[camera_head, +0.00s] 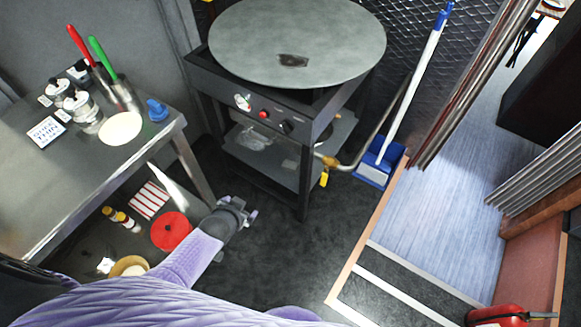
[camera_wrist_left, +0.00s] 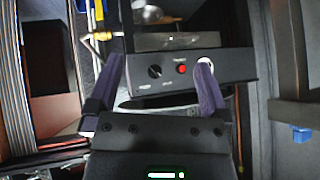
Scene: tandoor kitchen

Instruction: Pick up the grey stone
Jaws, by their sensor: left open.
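I cannot pick out a grey stone for certain. A small dark grey-brown piece (camera_head: 293,60) shows on the round grey griddle plate (camera_head: 340,40) in the head view; whether it is a stone or a mark I cannot tell. My left gripper (camera_head: 246,216) is open and empty, low over the floor in front of the black stove stand (camera_head: 262,160). In the left wrist view its two fingers (camera_wrist_left: 156,88) are spread apart, with the stand's front panel (camera_wrist_left: 165,72) beyond them. My right gripper is not in view.
A steel table (camera_head: 60,185) at left holds jars, red- and green-handled tools and a round white piece (camera_head: 121,128). A red lid (camera_head: 171,231) sits on its lower shelf. A blue dustpan (camera_head: 380,160) and broom stand right of the stove. Dark floor (camera_head: 310,255) is clear.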

